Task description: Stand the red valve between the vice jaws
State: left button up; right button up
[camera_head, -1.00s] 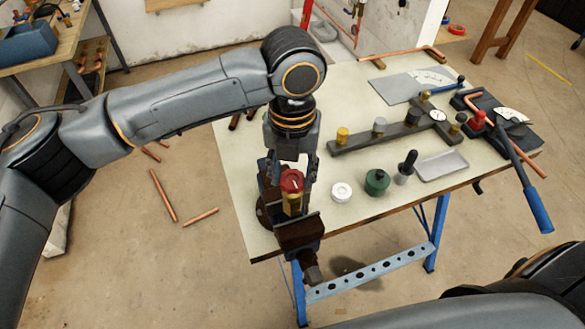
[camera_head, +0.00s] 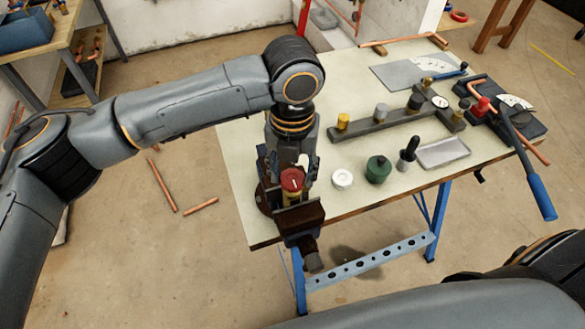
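The red valve (camera_head: 291,181) has a red cap over a brass body and is upright at the near left corner of the bench. It is at the dark vice (camera_head: 306,214), with its lower body hidden behind the near jaw. I cannot tell whether its base touches the vice. My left gripper (camera_head: 291,176) comes down from above with its fingers on either side of the valve and appears shut on it. The exact finger contact is hard to see. My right gripper is out of view.
Right of the vice are a white ring (camera_head: 342,178), a green round part (camera_head: 378,169), a dark-handled tool (camera_head: 408,154) and a grey tray (camera_head: 442,153). Behind them is a dark bar with fittings (camera_head: 390,124). A blue-handled pipe bender (camera_head: 530,175) overhangs the right edge.

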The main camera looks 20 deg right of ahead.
pick_arm(q)
jog(key=shift+o, duration=1.3)
notch_tip(320, 180, up, 12)
